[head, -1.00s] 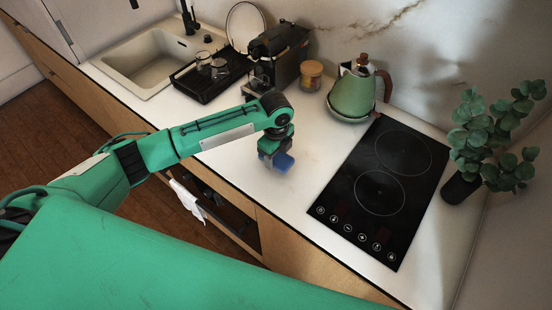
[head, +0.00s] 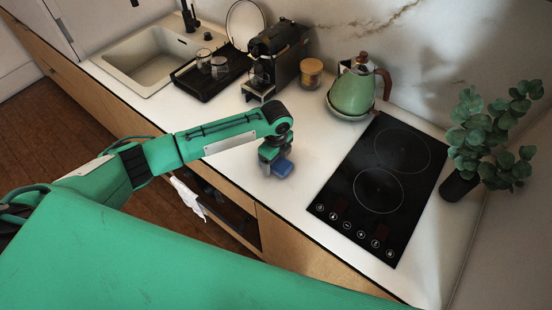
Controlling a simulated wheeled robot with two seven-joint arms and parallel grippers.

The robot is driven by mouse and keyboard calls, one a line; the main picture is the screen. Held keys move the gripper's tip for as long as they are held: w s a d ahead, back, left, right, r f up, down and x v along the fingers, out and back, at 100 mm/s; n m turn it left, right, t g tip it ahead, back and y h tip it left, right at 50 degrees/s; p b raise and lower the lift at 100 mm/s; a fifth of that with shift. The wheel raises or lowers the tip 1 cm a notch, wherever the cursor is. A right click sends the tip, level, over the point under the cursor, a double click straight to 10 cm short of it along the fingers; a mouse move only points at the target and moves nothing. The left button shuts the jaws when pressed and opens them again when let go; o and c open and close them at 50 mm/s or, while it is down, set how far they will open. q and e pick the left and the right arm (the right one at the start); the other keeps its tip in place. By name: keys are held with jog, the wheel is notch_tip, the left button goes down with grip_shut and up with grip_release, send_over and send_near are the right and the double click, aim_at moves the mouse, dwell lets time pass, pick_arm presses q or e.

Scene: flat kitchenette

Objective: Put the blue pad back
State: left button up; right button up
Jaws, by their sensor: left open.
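The blue pad (head: 284,168) is on or just above the white countertop, left of the black hob. My left gripper (head: 274,165) points down right at the pad and hides its left part. Its jaws are open; the fingertips are small and partly hidden, so I cannot tell whether they touch the pad. My right gripper is not in view.
The black hob (head: 378,190) lies to the right, with a green kettle (head: 352,95) behind. A coffee machine (head: 277,58), a wooden-lidded jar (head: 311,73) and a black tray with glasses (head: 207,78) stand at the back. Bare counter surrounds the pad.

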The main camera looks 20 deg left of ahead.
pick_arm(q)
notch_tip(320, 180, up, 12)
jog(key=b, duration=0.3)
dwell(0.5)
